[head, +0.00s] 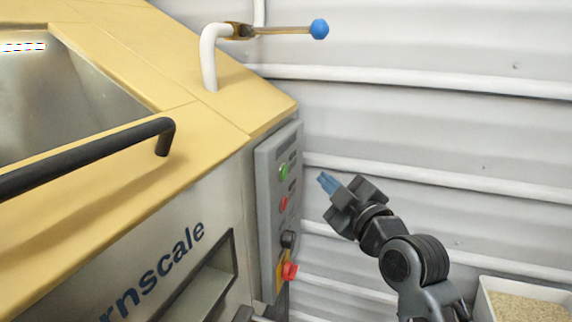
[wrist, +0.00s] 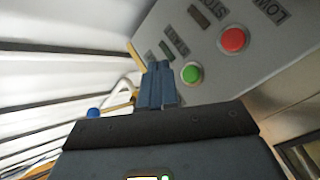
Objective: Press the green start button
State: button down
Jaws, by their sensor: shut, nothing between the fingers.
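The green start button (head: 283,172) is on the grey control panel (head: 264,200) at the hopper's right side, above a red button (head: 283,203). In the wrist view the green button (wrist: 192,74) shows just right of my fingertips, below the label START. The red stop button (wrist: 233,39) is farther up and right. My gripper (head: 326,182) is shut and empty, with its blue fingers together. In the head view it is to the right of the panel, pointing left and up toward it. The fingertips appear apart from the green button.
Lower on the panel are a black knob (head: 288,240) and a red knob on yellow (head: 290,271). A black handle bar (head: 90,160) crosses the yellow hopper top. A blue-tipped lever (head: 319,29) is above. A bin of grain-like material (head: 525,306) stands lower right.

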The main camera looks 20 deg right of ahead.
aim_at(285, 172)
jog(key=shift+w+a+p, duration=0.5)
jog(key=shift+w+a, duration=0.2)
jog(key=shift+a, duration=0.25)
jog(key=shift+w+a+p, duration=0.45)
jog(key=shift+w+a, duration=0.25)
jog(key=shift+a, duration=0.25)
jog(key=shift+w+a, duration=0.1)
jog(key=shift+a, duration=0.05)
dwell(0.6)
jog(key=shift+w+a, duration=0.15)
jog(key=shift+a, duration=0.05)
